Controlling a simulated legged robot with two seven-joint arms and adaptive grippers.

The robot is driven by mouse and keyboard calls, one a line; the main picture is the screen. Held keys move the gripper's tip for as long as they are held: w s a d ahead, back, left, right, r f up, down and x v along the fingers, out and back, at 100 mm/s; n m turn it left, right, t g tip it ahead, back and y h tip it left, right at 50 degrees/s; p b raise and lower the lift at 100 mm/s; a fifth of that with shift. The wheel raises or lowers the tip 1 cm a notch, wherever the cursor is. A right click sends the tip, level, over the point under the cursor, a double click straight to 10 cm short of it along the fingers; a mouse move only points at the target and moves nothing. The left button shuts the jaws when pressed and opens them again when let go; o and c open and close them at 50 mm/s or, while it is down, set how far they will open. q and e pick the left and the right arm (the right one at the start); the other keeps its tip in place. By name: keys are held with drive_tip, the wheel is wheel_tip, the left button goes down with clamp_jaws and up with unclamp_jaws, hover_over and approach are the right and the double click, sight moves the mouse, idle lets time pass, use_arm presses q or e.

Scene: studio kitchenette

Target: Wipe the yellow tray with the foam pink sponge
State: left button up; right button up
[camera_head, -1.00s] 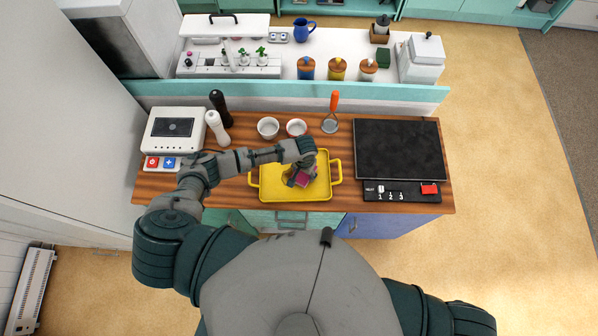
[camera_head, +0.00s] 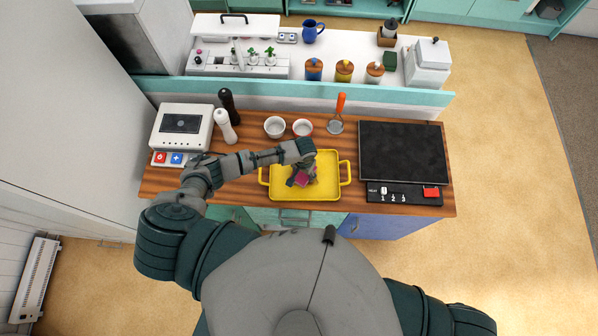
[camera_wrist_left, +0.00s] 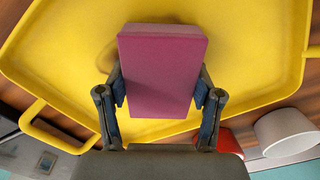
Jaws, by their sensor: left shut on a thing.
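The yellow tray (camera_head: 329,187) lies flat on the wooden counter, with a handle at its left and right ends. My left gripper (camera_head: 299,178) is over the middle of the tray, reaching in from the left. It is shut on the pink sponge (camera_head: 302,180). In the left wrist view the sponge (camera_wrist_left: 160,70) is a block held between the two fingers (camera_wrist_left: 160,105), over the tray's yellow floor (camera_wrist_left: 60,50). Whether the sponge touches the tray cannot be told. My right gripper is out of view.
Two small bowls (camera_head: 274,127) and an orange-handled strainer (camera_head: 336,123) stand behind the tray. A dark cooktop (camera_head: 402,151) is to its right. White and black mills (camera_head: 225,126) and a white appliance (camera_head: 182,130) are to the left.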

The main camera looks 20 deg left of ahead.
use_arm(q)
drive_tip(key=shift+w+d, duration=0.25)
drive_tip(key=shift+d, duration=0.65)
drive_tip(key=shift+a, duration=0.1)
drive_tip(key=shift+s+a+r, duration=0.1)
drive_tip(key=shift+s+a, duration=0.15)
drive_tip(key=shift+a, duration=0.6)
drive_tip(key=shift+s+a+r, duration=0.1)
drive_tip(key=shift+s+a, duration=0.1)
drive_tip(key=shift+a, duration=0.6)
drive_tip(key=shift+f, duration=0.1)
drive_tip(key=shift+w+d+f, duration=0.15)
drive_tip(key=shift+w+d, duration=0.1)
drive_tip(key=shift+d, duration=0.65)
drive_tip(key=shift+w+d+f, duration=0.1)
drive_tip(key=shift+w+d, duration=0.1)
drive_tip(key=shift+d, duration=0.65)
drive_tip(key=shift+w+r, duration=0.15)
drive_tip(key=shift+r, duration=2.9)
